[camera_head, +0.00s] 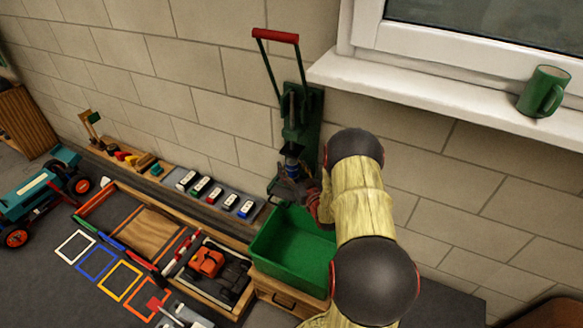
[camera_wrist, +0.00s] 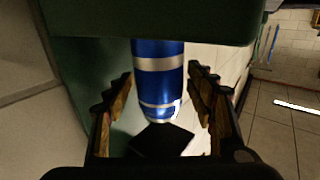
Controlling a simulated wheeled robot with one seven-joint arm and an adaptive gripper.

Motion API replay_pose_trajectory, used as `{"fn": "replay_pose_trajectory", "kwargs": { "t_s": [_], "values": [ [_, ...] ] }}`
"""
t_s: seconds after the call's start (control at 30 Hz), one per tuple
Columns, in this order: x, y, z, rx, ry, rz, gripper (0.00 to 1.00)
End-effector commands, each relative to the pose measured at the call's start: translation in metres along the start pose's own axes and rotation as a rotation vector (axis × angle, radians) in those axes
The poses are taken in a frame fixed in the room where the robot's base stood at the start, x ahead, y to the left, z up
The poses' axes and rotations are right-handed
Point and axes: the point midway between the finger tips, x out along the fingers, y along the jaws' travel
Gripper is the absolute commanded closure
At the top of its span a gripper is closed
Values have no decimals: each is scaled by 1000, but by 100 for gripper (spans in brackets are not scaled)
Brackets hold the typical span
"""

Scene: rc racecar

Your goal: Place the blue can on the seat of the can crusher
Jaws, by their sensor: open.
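The can crusher (camera_head: 298,125) is a green wall-mounted press with a red-handled lever raised above it. The blue can (camera_head: 291,168), blue with silver bands, is at the lower part of the crusher. In the wrist view the blue can (camera_wrist: 158,70) is between the spread fingers of my gripper (camera_wrist: 160,95), with visible gaps on both sides. One end of the can is hidden behind a green part at the top of that view. In the head view my gripper (camera_head: 295,188) is at the crusher just below the can. Whether the can rests fully on the seat is unclear.
A green bin (camera_head: 292,250) stands below the crusher. A row of small toy cars (camera_head: 215,193) lies on a shelf at left. A green mug (camera_head: 544,92) stands on the windowsill (camera_head: 430,95). An orange toy vehicle (camera_head: 207,262) sits in a wooden tray.

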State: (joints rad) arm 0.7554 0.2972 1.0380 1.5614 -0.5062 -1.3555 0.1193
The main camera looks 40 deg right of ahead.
Motion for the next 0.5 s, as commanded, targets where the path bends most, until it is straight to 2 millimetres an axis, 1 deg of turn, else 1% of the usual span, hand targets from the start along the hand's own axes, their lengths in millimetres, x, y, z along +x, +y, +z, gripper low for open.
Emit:
{"fn": "replay_pose_trajectory", "kwargs": {
  "t_s": [0.13,0.23,0.27,0.37,0.5],
  "values": [
    [0,0,0,0,0,0,45],
    [0,0,-5,0,0,0,45],
    [-3,0,-4,1,-1,1,45],
    [-18,1,-4,1,-3,3,45],
    [-48,1,-5,2,-3,4,45]
  ]
}}
